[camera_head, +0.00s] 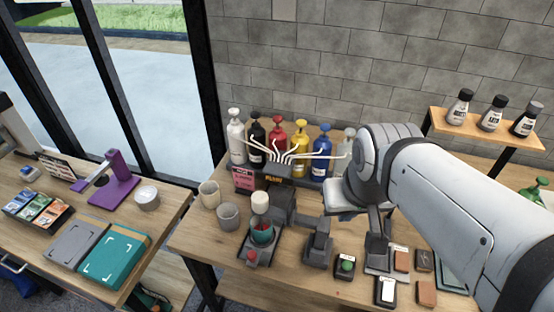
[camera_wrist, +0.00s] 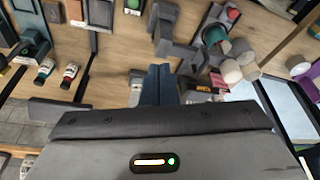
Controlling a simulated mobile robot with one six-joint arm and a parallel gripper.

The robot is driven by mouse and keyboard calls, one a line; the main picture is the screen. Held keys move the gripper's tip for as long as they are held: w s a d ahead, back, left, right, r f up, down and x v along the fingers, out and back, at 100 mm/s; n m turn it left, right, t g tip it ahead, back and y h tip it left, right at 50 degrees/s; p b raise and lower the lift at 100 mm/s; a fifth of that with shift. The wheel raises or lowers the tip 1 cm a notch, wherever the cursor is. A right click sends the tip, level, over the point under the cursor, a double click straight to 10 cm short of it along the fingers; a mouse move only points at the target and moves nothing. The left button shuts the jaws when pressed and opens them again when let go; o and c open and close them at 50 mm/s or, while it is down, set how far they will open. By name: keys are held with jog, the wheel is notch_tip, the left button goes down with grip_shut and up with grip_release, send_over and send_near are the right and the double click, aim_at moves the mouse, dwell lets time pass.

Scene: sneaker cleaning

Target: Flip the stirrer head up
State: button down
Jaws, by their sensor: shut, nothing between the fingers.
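The stirrer stands on the front left of the workbench. Its dark base (camera_head: 262,250) has a red button and carries a teal bowl with red inside (camera_head: 262,234). A pale cylinder (camera_head: 260,202) sits above the bowl, and a dark grey arm-like block (camera_head: 284,205) is beside it. In the wrist view the bowl (camera_wrist: 214,36) and grey block (camera_wrist: 185,52) show at the top. My gripper (camera_wrist: 160,70) is shut and empty, its fingertips close to the grey block; I cannot tell whether they touch.
Coloured pump bottles (camera_head: 300,138) with white nozzles line the bench's back behind an orange-labelled box (camera_head: 275,180). Two cups (camera_head: 228,216) stand left of the stirrer.

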jog(key=w+a+n+g+h, duration=0.1)
jog(key=w+a+n, duration=0.3)
jog(key=w+a, duration=0.1)
jog(key=w+a+f+n+g+h+b, duration=0.1)
jog(key=w+a+n+g+h, duration=0.1)
jog(key=w+a+n, duration=0.2)
jog(key=w+a+f+n+g+h+b, duration=0.1)
jog(key=w+a+n+g, duration=0.1)
jog(key=w+a+n, duration=0.3)
jog(key=shift+w+a+n+h, duration=0.3)
jog(key=shift+a+n, duration=0.2)
jog(key=shift+a, duration=0.25)
jog(key=shift+d+f, duration=0.1)
jog(key=shift+f, duration=0.05)
send_over(279, 213)
notch_tip(279, 213, down, 9)
jog(key=shift+r+p, duration=0.1)
jog(key=shift+p, duration=0.25)
jog(key=shift+r, duration=0.1)
